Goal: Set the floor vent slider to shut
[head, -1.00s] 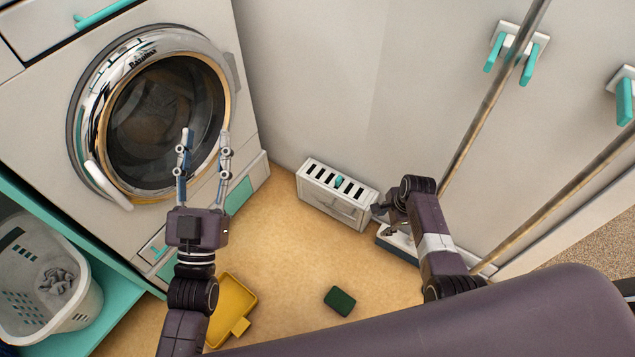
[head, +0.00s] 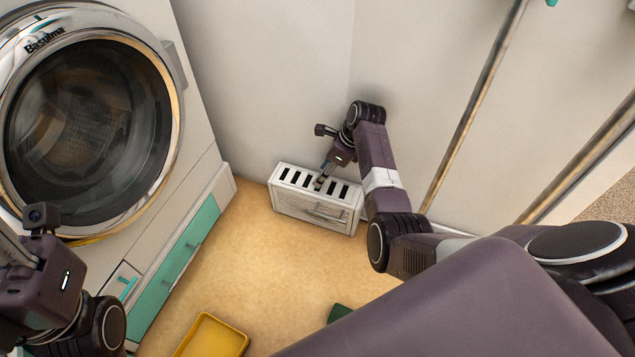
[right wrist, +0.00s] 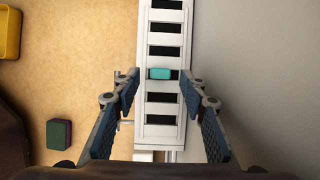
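The floor vent (head: 316,201) is a white box with a row of dark slots on top, standing on the floor against the wall. Its small teal slider (right wrist: 159,73) shows in the right wrist view, near the middle of the slot row. My right gripper (head: 320,182) is over the vent top in the head view and hides the slider there. In the right wrist view the fingers (right wrist: 160,76) are open, one on each side of the slider, with gaps between. My left gripper's body (head: 38,275) is at the left edge of the head view; its fingers are not visible.
A washing machine (head: 185,135) stands at left with teal-fronted drawers below. A yellow dustpan-like tray (head: 212,338) and a dark green block (head: 339,313) lie on the floor. A wall is close behind the vent; floor in front of it is clear.

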